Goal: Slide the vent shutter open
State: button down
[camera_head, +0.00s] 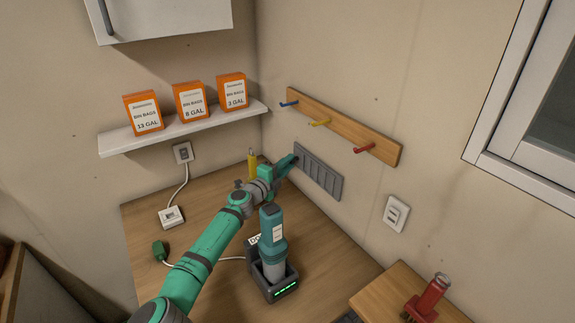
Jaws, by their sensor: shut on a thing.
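The vent (320,172) is a grey slatted panel low on the right-hand wall, just above the wooden counter. My green arm reaches across the counter from the lower left. My gripper (293,160) is at the left end of the vent, close against the wall, and shut on a part of the shutter there. The fingertips are small in this view, and the gripped part is hidden behind them. The dark slats show across the panel to the right of my gripper; I cannot tell from here how far open the shutter is.
A teal-and-grey device (272,245) stands in a dark charging base near my arm. A yellow bottle (253,164) stands behind my wrist. A peg rail (340,124) is above the vent. A shelf (183,128) holds orange boxes.

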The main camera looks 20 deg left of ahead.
jog(key=shift+s+d, duration=0.75)
jog(key=shift+d, duration=0.2)
jog(key=shift+f, duration=0.1)
jog(key=c, duration=1.5)
grip_release()
jog(key=shift+c, duration=0.2)
jog(key=v, duration=1)
jog(key=shift+s+a, duration=0.15)
jog(key=shift+s, duration=0.2)
